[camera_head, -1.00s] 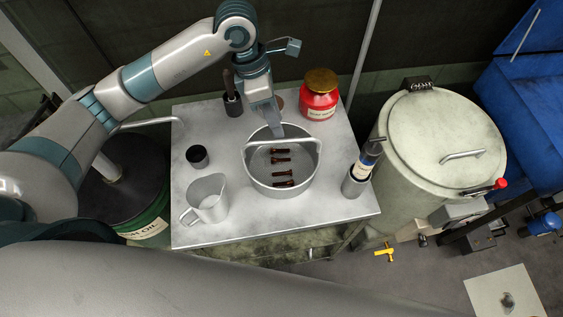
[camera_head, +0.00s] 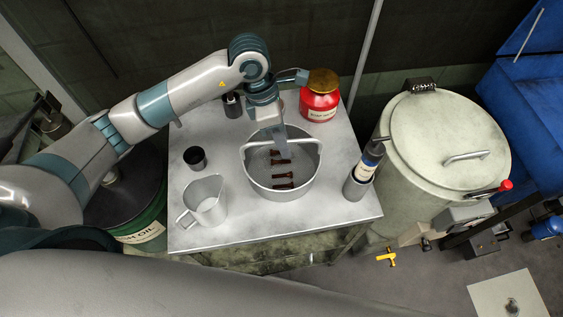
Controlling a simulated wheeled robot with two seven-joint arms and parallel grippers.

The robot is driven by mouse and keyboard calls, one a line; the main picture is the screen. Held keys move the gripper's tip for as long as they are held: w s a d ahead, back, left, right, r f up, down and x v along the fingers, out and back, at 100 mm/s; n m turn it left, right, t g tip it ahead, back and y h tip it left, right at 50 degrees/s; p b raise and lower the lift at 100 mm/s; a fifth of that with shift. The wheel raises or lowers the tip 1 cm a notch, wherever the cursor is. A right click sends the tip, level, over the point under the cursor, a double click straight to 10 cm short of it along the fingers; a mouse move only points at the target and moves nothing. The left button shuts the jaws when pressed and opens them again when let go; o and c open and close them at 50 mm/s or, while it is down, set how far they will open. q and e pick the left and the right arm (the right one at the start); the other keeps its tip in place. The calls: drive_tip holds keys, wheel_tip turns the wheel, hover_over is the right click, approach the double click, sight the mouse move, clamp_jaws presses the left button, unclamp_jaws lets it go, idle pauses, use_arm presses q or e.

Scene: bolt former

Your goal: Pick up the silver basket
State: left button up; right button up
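The silver basket (camera_head: 283,187) is a round metal pot with an arched handle (camera_head: 262,144) across its top. It stands upright on the metal table, with several dark bolts (camera_head: 283,178) lying inside. My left gripper (camera_head: 281,148) points down over the basket, its fingertips at the handle near the middle of the opening. The fingers look close together from this angle, and I cannot tell whether they are around the handle or shut on it. My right gripper is not in view.
A grey jug (camera_head: 205,201) and a small black cup (camera_head: 195,158) stand left of the basket. A red jar (camera_head: 319,100) is behind it. The table's front edge is clear.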

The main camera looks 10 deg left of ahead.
use_arm(q)
drive_tip(key=b+x, duration=0.1)
drive_tip(key=x, duration=0.3)
drive_tip(key=shift+s+a+f, duration=0.1)
drive_tip(key=shift+s+f, duration=0.05)
drive_tip(key=shift+f, duration=0.1)
clamp_jaws()
drive_tip(key=shift+r, duration=0.1)
idle(1.3)
